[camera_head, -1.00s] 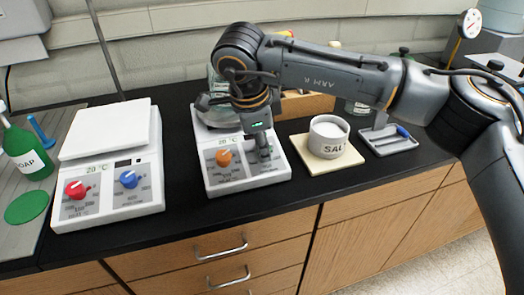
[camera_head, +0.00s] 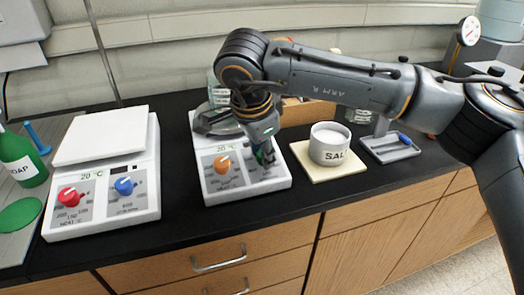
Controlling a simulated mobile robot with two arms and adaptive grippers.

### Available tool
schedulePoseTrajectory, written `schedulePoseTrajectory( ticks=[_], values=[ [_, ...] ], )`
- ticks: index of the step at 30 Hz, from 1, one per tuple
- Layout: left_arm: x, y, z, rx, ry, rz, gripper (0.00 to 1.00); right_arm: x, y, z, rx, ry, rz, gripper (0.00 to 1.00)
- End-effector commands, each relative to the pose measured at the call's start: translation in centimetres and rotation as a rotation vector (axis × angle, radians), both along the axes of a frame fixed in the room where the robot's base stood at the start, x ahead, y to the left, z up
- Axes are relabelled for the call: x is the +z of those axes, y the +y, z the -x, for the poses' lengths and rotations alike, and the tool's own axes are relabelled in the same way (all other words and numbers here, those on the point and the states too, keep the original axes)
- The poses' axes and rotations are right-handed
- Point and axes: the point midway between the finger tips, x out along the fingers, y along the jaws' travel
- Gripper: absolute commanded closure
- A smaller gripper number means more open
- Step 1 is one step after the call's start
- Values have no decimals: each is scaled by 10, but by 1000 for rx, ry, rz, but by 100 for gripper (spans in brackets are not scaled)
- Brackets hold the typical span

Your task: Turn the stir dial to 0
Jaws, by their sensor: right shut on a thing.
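A white hot plate stirrer (camera_head: 219,192) stands in the middle of the black bench. Its orange dial (camera_head: 222,164) is on the left of the front panel. My right gripper (camera_head: 264,158) is at the right side of that panel, shut on the stir dial. A second white stirrer (camera_head: 103,140) stands to the left, with a red dial (camera_head: 69,196) and a blue dial (camera_head: 125,186). My left gripper is out of view.
A salt pot (camera_head: 329,143) sits on a pale board (camera_head: 322,175) right of the middle stirrer. A grey tray (camera_head: 391,153) lies farther right. A green soap bottle (camera_head: 20,162) stands at the far left. The bench front is clear.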

Motion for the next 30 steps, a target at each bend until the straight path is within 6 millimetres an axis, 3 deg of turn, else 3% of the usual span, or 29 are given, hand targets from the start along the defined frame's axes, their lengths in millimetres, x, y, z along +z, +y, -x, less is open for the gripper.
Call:
schedulePoseTrajectory(
  ticks=[5,6,9,20,30],
  values=[
    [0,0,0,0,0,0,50,1,0,0,2,-2,-1,100],
    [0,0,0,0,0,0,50,1,0,0,1,-2,-1,65],
    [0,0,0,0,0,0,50,1,0,0,1,-2,-1,50],
    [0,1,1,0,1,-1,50,5,1,1,-1,-2,0,50],
    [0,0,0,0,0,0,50,66,8,21,1,-5,-1,50]
  ],
)
